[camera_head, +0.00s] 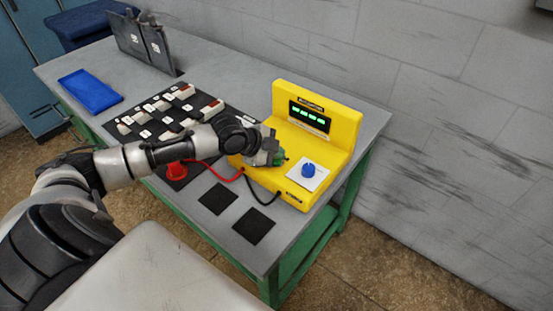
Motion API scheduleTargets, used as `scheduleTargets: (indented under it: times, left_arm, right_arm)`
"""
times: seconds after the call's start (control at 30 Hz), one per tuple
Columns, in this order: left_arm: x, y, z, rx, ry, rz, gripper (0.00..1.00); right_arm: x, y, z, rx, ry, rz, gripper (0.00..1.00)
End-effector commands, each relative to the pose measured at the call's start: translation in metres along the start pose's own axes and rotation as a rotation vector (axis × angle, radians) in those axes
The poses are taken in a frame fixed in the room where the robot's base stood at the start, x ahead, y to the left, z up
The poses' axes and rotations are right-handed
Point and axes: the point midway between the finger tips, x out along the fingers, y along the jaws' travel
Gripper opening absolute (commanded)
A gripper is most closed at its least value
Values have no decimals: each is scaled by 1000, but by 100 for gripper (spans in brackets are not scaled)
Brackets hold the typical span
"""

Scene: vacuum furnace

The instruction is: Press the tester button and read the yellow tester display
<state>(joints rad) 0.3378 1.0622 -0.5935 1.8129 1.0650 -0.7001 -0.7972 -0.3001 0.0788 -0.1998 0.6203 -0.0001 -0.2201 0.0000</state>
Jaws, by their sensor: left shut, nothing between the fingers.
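The yellow tester (342,126) stands on the grey table near its right end. Its dark display (309,116) shows lit green characters, too small for me to read for sure. A blue knob (308,170) sits on a white plate on the tester's front slope. My left gripper (282,158) is shut and empty at the left part of that slope. A green part (279,160), perhaps the button, shows right at its fingertips. The gripper partly hides it, so I cannot tell whether they touch. My right gripper is not in view.
A black board (205,101) with several white and red-brown pieces lies left of the tester. A red probe (176,171) and red and black cables lie in front. Two bare black squares (254,225) lie near the front edge.

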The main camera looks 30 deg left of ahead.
Motion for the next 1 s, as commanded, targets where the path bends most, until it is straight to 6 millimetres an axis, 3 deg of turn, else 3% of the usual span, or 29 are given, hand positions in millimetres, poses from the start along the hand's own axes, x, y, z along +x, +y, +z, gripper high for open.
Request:
scheduleTargets:
  times: [0.77, 1.0]
  left_arm:
    - [4, 4, 3, -1, -1, 2, 0]
    - [-3, -2, -2, 0, -1, 2, 0]
  right_arm:
    - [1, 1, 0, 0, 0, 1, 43]
    - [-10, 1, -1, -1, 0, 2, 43]
